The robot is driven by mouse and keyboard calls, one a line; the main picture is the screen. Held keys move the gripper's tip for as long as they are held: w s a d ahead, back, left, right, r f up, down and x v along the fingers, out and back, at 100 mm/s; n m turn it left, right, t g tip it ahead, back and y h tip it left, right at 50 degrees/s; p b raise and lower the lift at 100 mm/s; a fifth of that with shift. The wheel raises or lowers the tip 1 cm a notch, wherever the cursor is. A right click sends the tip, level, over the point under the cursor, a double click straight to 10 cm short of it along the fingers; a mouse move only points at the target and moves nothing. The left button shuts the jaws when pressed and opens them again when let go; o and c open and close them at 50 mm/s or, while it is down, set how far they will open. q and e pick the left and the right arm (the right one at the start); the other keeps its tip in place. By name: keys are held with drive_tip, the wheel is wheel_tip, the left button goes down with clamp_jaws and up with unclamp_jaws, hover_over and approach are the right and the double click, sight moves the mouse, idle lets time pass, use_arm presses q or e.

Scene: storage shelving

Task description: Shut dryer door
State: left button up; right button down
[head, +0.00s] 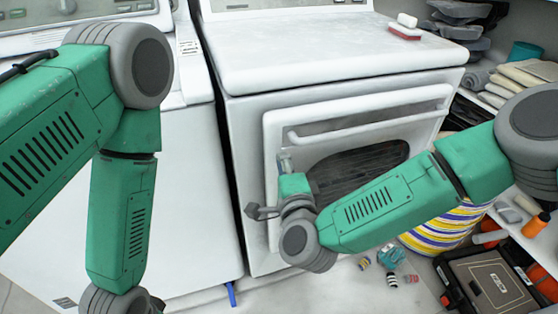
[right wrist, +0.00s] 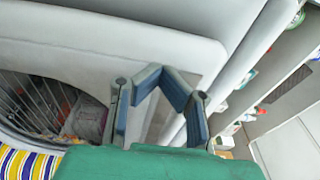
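The white dryer (head: 310,55) stands in the middle of the head view. Its front door (head: 282,120) has a long bar handle and a dark window with a wire rack behind it. How far the door stands ajar I cannot tell. My right gripper (head: 284,160) is in front of the door's left side. In the right wrist view the gripper (right wrist: 162,74) has its fingertips drawn together before a pale grey panel, with nothing visible between them. Whether the tips touch the panel is unclear. My left arm hangs on the left, with its gripper fingers out of frame.
A white washer (head: 185,190) stands left of the dryer. A red-and-white brush (head: 405,32) lies on the dryer top. Shelves with folded towels (head: 530,75) are at the right. A striped basket (head: 440,235), small bottles and a dark case (head: 490,285) are low at the right.

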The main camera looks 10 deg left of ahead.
drive_tip(key=shift+s+a+r, duration=0.15)
drive_tip(key=shift+s+a, duration=0.2)
drive_tip(key=shift+s, duration=0.25)
drive_tip(key=shift+s+a+f, duration=0.15)
drive_tip(key=shift+a+f, duration=0.05)
drive_tip(key=shift+a, duration=0.05)
drive_tip(key=s+a+p, duration=0.1)
drive_tip(key=s+a, duration=0.3)
drive_tip(key=a, duration=0.1)
drive_tip(key=s+d+f+n+g+h+p, duration=0.1)
drive_tip(key=s+d+f+n+g, duration=0.45)
drive_tip(key=d+f, duration=0.35)
drive_tip(key=s+d+f+n+g+p, duration=0.1)
drive_tip(key=s+d+f+n+g, duration=0.4)
drive_tip(key=d+f, duration=0.4)
drive_tip(key=s+d+n+g+h, duration=0.1)
drive_tip(key=s+d+h, duration=0.1)
drive_tip(key=s+d, duration=0.3)
drive_tip(key=s+d+n+g+h, duration=0.1)
drive_tip(key=s+d, duration=0.5)
drive_tip(key=d, duration=0.6)
drive_tip(key=s+d+n+g+h+p, duration=0.1)
drive_tip(key=s+d+g+h, duration=0.2)
drive_tip(key=d, duration=0.6)
drive_tip(key=s, duration=0.2)
drive_tip(key=shift+s+f, duration=0.25)
drive_tip(key=shift+s, duration=0.1)
drive_tip(key=shift+w+d+n+g, duration=0.1)
drive_tip(key=shift+w+n+g, duration=0.05)
drive_tip(key=shift+n+g, duration=0.1)
